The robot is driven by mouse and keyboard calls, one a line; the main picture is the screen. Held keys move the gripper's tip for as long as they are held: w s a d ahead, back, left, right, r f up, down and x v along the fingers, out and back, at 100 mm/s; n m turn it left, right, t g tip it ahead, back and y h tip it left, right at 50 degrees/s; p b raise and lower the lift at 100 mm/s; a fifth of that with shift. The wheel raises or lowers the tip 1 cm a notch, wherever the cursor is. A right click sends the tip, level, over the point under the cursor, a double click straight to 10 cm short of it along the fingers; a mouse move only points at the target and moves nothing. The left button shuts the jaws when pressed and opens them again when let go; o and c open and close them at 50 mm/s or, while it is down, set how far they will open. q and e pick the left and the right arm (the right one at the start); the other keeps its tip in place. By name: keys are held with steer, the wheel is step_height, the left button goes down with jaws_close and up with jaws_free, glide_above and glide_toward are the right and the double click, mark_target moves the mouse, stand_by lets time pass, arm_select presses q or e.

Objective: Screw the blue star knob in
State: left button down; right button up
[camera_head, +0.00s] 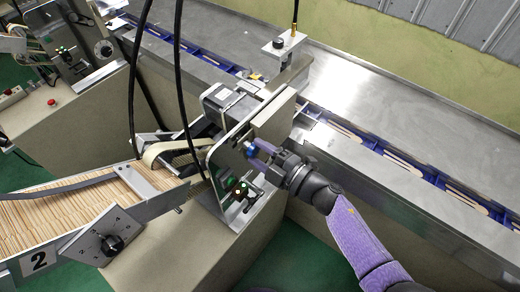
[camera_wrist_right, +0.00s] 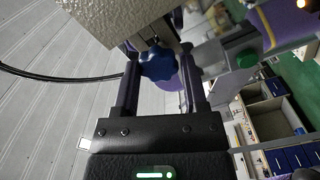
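The blue star knob (camera_wrist_right: 158,65) shows in the right wrist view between the two fingers of my right gripper (camera_wrist_right: 160,68). The fingers lie close along both sides of the knob and appear shut on it. In the head view my right gripper (camera_head: 256,154) reaches in from the right to the upright metal plate of the machine. There the blue of the knob (camera_head: 250,150) shows at the fingertips, partly hidden by them. How deep the knob's thread sits cannot be seen. My left gripper is not in view.
A metal box and plate (camera_head: 274,120) stand just behind the knob. A green button (camera_head: 240,191) sits below the gripper; a green knob (camera_wrist_right: 246,60) shows beside the fingers. Black cables hang at left. A conveyor with blue holders (camera_head: 385,150) runs behind.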

steer(key=shift+o, duration=1.1)
steer(key=shift+f+n+b, duration=0.15)
steer(key=shift+n+b, duration=0.2)
steer(key=shift+n, duration=0.25)
steer(key=n+b, duration=0.1)
steer(key=n, duration=0.2)
steer(key=n+b, duration=0.2)
steer(key=n, duration=0.2)
steer(key=n+b, duration=0.2)
steer(key=n, duration=0.1)
steer(key=shift+f, duration=0.3)
steer(key=n+b, duration=0.5)
steer(key=n, duration=0.8)
steer(key=shift+r, duration=0.1)
steer(key=shift+r+n+b, duration=0.15)
steer(key=shift+n+b, duration=0.25)
steer(key=shift+n, duration=0.7)
steer(key=shift+r+n, duration=0.2)
steer(key=shift+n, duration=0.4)
